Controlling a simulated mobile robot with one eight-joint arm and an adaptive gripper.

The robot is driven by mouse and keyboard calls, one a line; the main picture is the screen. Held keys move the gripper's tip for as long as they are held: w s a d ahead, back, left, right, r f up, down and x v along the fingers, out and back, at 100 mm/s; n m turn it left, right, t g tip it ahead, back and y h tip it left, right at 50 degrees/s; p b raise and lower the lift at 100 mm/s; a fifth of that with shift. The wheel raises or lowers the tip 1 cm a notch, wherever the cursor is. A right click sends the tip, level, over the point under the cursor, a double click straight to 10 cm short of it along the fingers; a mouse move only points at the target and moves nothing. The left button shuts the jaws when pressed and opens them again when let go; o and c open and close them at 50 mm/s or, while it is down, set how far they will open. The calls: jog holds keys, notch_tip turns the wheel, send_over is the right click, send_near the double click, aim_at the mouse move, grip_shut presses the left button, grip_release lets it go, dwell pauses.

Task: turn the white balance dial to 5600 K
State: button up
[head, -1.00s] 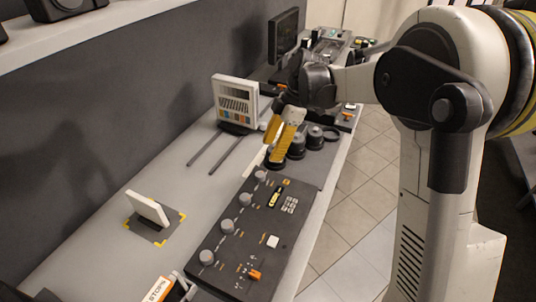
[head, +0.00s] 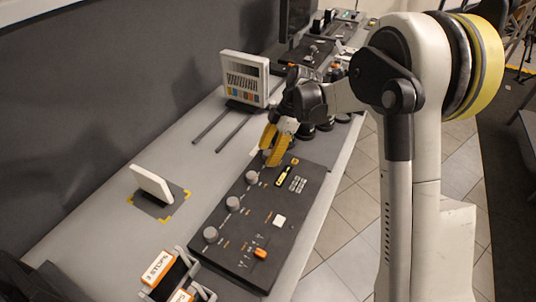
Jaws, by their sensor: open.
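A black control panel (head: 245,228) lies on the grey bench with a row of round grey knobs along its left side. Three knobs show clearly: a near one (head: 210,234), a middle one (head: 233,203) and a farther one (head: 252,177). The knob at the far end of the row is mostly hidden by my gripper. The labels are too small to read, so I cannot tell which knob is the white balance dial. My gripper (head: 272,148), with yellow fingers, is open and points down at the panel's far end. I cannot tell whether it touches the far knob.
A white display unit (head: 243,77) stands behind, left of my gripper, with two dark rails in front. Black cylinders (head: 325,122) stand beyond the panel. A white card (head: 152,184) stands on a marked mat at left. A rack with "STOPS" blocks (head: 160,265) is at the front.

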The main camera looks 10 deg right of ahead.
grip_shut()
